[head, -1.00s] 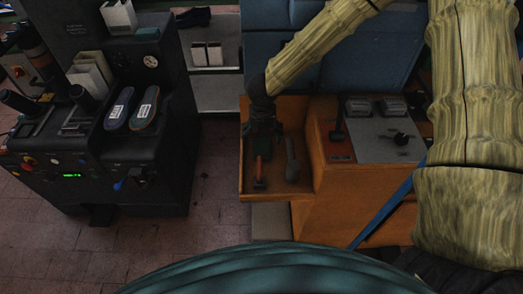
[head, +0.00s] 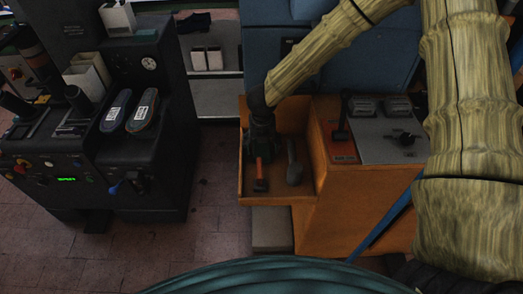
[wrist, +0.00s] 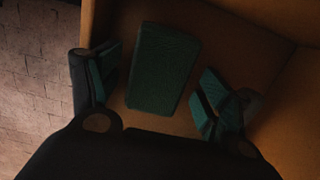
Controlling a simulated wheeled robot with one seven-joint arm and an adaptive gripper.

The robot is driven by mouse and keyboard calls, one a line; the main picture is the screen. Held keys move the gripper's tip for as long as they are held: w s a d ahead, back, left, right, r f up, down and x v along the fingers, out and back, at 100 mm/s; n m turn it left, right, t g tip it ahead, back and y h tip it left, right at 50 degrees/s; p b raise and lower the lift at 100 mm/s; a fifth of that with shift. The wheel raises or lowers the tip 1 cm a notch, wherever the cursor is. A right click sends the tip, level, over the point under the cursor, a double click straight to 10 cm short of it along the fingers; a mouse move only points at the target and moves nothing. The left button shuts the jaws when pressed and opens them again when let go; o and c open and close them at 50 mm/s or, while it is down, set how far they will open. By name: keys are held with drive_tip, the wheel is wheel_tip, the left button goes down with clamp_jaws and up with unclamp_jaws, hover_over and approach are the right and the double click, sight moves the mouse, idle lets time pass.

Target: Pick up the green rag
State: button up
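The green rag, a dark green ribbed rectangular piece (wrist: 164,68), lies flat on the floor of the orange tray (head: 279,200). My gripper (wrist: 155,92) is open above the tray, one finger to each side of the rag in the wrist view. The rag looks apart from both fingers, with tray floor showing on each side. The height of the fingertips over it is hard to judge. In the head view my gripper (head: 260,140) is dark and covers most of the rag.
An orange-handled tool (head: 261,176) and a grey tool (head: 294,166) lie in the tray close to my gripper. The tray's walls are near. An orange cabinet with a control panel (head: 385,130) stands right; a black machine with two shoe soles (head: 116,110) stands left.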

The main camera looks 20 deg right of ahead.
sight(261, 147)
drive_tip(key=c, duration=0.7)
drive_tip(key=shift+c, duration=0.2)
drive_tip(key=shift+w+a+r, duration=0.1)
drive_tip(key=shift+a+r, duration=0.15)
drive_tip(key=shift+r, duration=0.2)
wheel_tip(261, 147, up, 6)
drive_tip(key=w+a+b, duration=0.1)
drive_tip(key=w+a, duration=0.1)
drive_tip(key=a, duration=0.7)
drive_tip(key=w+a+b, duration=0.1)
drive_tip(key=w+a, duration=0.2)
drive_tip(key=a, duration=0.6)
drive_tip(key=shift+w+a+b, duration=0.15)
drive_tip(key=shift+a+b, duration=0.15)
drive_tip(key=shift+a, duration=0.1)
drive_tip(key=shift+o, duration=1.1)
drive_tip(key=shift+c, duration=0.6)
